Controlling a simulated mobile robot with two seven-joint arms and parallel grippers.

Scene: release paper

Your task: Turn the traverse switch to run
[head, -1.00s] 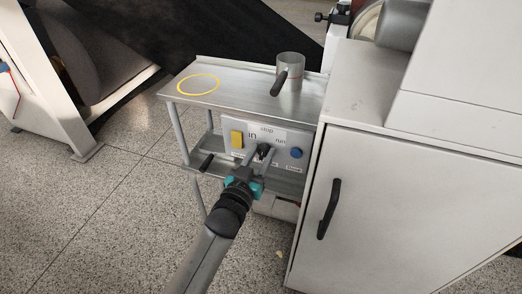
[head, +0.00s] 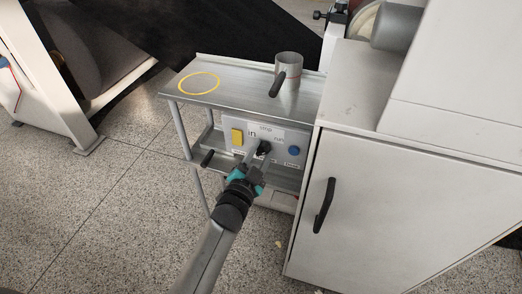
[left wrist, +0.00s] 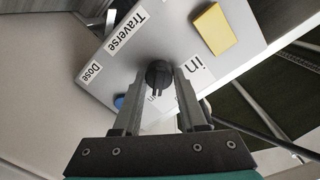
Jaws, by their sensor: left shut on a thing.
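The traverse switch (head: 265,147) is a small black knob on the light front panel (head: 282,142) under the metal shelf. The panel has words "stop", "in" and "run" around the knob, with "run" to its right. In the left wrist view, the knob (left wrist: 158,74) sits between the fingertips, below the "Traverse" label (left wrist: 126,33). My left gripper (head: 259,151) is shut on the knob, its fingers partly covering the panel. The knob's exact pointing direction is hard to tell. My right gripper is not in view.
A yellow block (head: 237,137) and a blue button (head: 294,151) flank the knob. Above, the shelf (head: 235,87) bears a metal cup (head: 288,70) with a dark handle and a yellow ring mark. A white cabinet (head: 390,190) stands close on the right. Open floor (head: 110,220) lies left.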

